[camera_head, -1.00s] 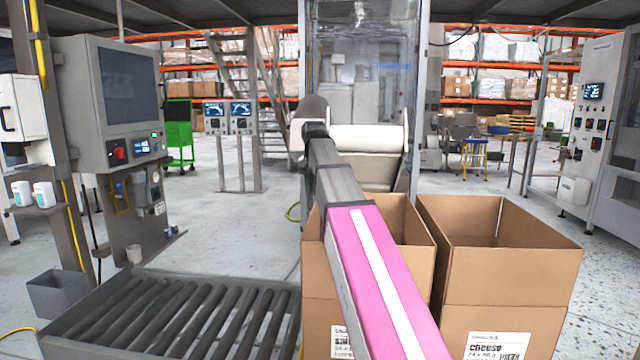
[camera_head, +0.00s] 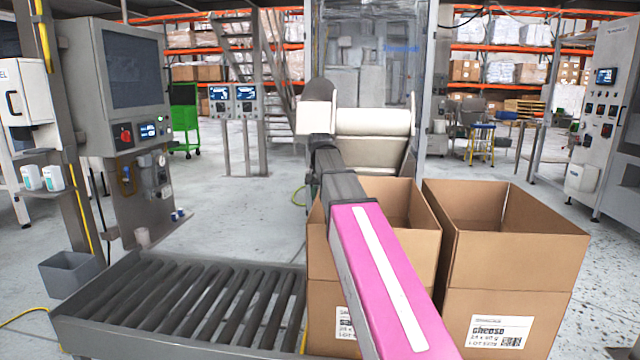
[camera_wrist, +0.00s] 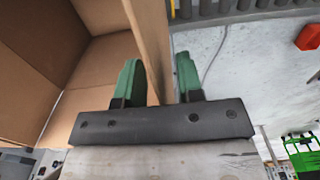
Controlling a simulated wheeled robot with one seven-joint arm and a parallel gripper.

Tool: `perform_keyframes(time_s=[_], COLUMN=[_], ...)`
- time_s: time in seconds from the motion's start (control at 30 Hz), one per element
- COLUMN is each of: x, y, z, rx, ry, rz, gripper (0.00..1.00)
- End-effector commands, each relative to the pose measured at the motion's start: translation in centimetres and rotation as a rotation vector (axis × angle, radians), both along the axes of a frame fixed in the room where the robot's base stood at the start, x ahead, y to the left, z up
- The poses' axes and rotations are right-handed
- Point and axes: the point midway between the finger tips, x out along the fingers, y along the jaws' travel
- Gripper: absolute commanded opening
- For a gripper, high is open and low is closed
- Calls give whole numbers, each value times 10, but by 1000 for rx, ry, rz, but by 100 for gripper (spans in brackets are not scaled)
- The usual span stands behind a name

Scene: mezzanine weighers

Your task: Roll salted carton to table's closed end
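The salted carton (camera_head: 326,262) is the left open-topped brown carton, just right of the roller table. Its label (camera_head: 344,322) is mostly hidden behind my arm. The roller table (camera_head: 205,264) has grey rollers in a metal frame. My gripper (camera_wrist: 160,82) shows in the wrist view with two green fingers apart. A brown carton wall (camera_wrist: 153,40) runs between the fingers, and a strip of floor shows between it and the right finger. I cannot tell whether the left finger touches the wall. In the head view the fingers are hidden or too small to make out.
A second open carton (camera_head: 510,265), labelled cheese, stands right beside the salted carton. A console (camera_head: 125,85) on a post stands behind the table's left end, with a grey bin (camera_head: 70,275) nearby. A machine with a pale roller (camera_head: 372,122) stands behind the cartons. Floor behind the table is clear.

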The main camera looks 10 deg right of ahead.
Motion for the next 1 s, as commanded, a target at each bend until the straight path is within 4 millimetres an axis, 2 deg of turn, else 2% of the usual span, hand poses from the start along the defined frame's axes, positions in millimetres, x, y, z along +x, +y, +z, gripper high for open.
perform_keyframes(time_s=[0.2,0.53,0.57,0.63,0.67,1.0], x=[0,0,0,0,0,4], y=[0,0,0,0,0,0], z=[-15,-17,-17,-17,-17,-17], rx=[0,0,0,0,0,0], ry=[-1,-1,-1,-1,-1,0], rz=[0,0,0,0,0,0], gripper=[34,34,28,5,0,0])
